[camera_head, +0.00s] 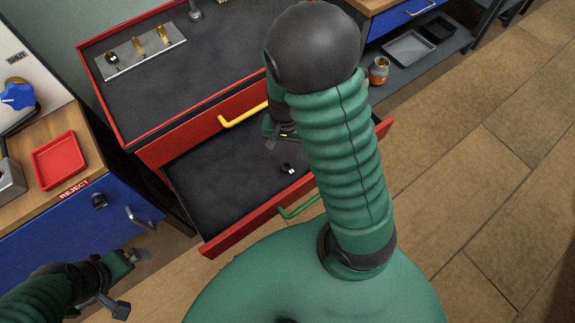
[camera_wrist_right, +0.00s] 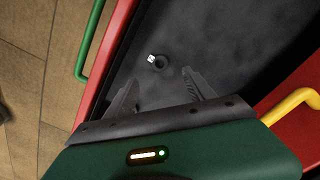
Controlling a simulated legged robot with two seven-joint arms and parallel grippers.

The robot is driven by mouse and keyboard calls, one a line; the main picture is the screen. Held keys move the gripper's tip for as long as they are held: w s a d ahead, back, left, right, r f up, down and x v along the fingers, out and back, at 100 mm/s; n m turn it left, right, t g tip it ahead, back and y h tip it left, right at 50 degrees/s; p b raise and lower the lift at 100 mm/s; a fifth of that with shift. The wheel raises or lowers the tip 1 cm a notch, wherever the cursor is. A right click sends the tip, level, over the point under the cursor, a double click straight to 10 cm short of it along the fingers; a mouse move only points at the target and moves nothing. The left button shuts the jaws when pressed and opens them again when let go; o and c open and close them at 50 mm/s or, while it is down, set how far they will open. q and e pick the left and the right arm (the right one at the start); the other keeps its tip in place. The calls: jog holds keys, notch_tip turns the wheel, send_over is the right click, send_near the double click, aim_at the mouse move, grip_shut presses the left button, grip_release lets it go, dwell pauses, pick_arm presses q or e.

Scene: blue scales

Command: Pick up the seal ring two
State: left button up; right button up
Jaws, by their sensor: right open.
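A small dark seal ring (camera_head: 288,169) with a white tag lies on the floor of the open drawer (camera_head: 215,195). In the right wrist view the ring (camera_wrist_right: 160,64) sits just ahead of and roughly between my fingertips, apart from them. I cannot read its tag. My right gripper (camera_wrist_right: 160,80) is open and empty over the drawer; in the head view (camera_head: 276,140) my arm partly hides it. My left gripper (camera_head: 131,282) is at the lower left, away from the drawer, with its fingers spread and nothing between them.
A metal plate (camera_head: 110,72) with brass posts and a dark ring stands on the cabinet top (camera_head: 190,80). The drawer has red walls and a green handle (camera_head: 300,208); a yellow handle (camera_head: 243,115) is above. A red tray (camera_head: 60,160) sits on the left bench.

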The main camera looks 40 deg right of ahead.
jog(key=b, duration=0.1)
send_near(285, 165)
jog(key=shift+s+a+f, duration=0.2)
jog(key=shift+s+a, duration=0.45)
jog(key=shift+s, duration=0.05)
jog(key=d+f, duration=0.1)
jog(key=d+f+b, duration=0.1)
jog(key=f, duration=0.1)
jog(key=shift+w+d+f, duration=0.1)
jog(key=shift+d+f, duration=0.05)
jog(key=f+b, duration=0.1)
jog(key=f, duration=0.1)
jog(key=f+b, duration=0.1)
jog(key=f, duration=0.1)
jog(key=shift+a, duration=0.4)
jog(key=shift+w+a+r, duration=0.15)
jog(key=shift+a, duration=0.2)
jog(key=shift+d, duration=0.55)
jog(key=c, duration=0.8)
jog(key=shift+a, duration=0.15)
jog(key=c, duration=0.5)
pick_arm(q)
jog(key=x, duration=0.2)
jog(key=s+x, duration=0.1)
jog(key=x, duration=0.1)
jog(key=shift+w+f, duration=0.1)
jog(key=shift+f, duration=0.4)
pick_arm(e)
jog(key=shift+a, duration=0.15)
grip_shut()
